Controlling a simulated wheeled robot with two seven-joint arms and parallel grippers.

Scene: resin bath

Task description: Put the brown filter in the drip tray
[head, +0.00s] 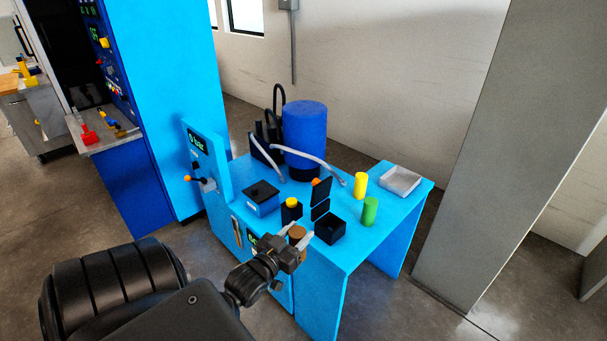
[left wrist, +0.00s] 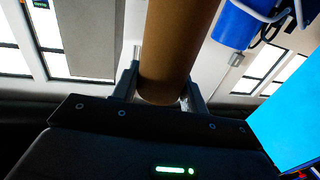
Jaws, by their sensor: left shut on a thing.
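The brown filter (head: 298,232) is a brown cylinder held in my left gripper (head: 302,240), at the near edge of the blue bench in the head view. In the left wrist view the filter (left wrist: 178,45) stands between the two fingers of the gripper (left wrist: 163,88), which are shut on it. The shallow pale grey tray, which looks like the drip tray (head: 389,187), lies on the bench's far right corner, apart from the filter. Its inside looks empty. My right gripper is not in view.
On the blue bench (head: 385,222) stand a yellow cylinder (head: 360,185), a green cylinder (head: 369,211), an open black box (head: 330,230) with a raised lid, a dark lidded box (head: 261,198) and a blue drum (head: 305,130) with grey hoses. A grey pillar (head: 495,130) stands right of the bench.

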